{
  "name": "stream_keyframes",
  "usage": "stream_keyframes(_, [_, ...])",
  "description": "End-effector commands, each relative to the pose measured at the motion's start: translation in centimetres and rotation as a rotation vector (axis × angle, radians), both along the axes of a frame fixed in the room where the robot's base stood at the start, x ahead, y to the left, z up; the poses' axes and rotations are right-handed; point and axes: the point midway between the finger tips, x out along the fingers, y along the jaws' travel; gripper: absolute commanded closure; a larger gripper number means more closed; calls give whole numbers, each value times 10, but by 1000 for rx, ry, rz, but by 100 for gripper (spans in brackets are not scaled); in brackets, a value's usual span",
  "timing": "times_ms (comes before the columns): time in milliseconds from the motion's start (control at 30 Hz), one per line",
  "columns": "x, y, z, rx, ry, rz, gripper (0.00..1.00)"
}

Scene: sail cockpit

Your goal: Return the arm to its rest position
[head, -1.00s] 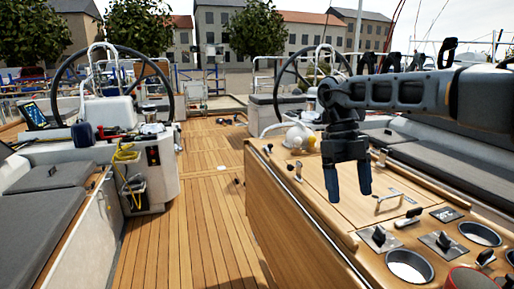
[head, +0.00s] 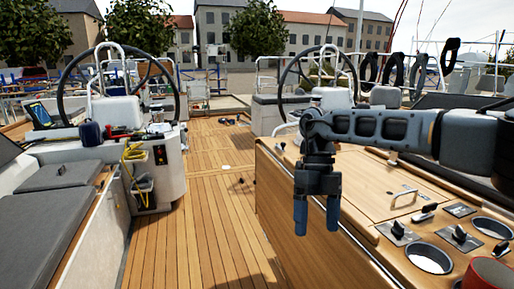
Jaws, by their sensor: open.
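My gripper (head: 316,214) hangs fingers-down from my arm, which reaches in from the right edge of the head view. Its two dark blue fingers are apart, with nothing between them. It is in front of the near left edge of the wooden cockpit table (head: 350,187), with deck planks and the table's side behind it. I cannot tell its exact distance from the table.
The table top carries metal cup holders (head: 428,258), a red cup (head: 488,274) and several latches. A console with a steering wheel (head: 117,82) stands at left, with tools and a yellow rope (head: 133,152). Cushioned benches (head: 40,225) lie at left.

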Motion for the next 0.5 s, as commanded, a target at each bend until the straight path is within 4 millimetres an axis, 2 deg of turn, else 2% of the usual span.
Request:
stream_keyframes(167, [-30,51,-36,145,62,36,19])
stream_keyframes(267, [-58,93,-58,268,114,56,19])
stream_keyframes(400, [-114,168,-83,506,212,66,19])
stream_keyframes(500, [-154,217,-86,684,286,52,19])
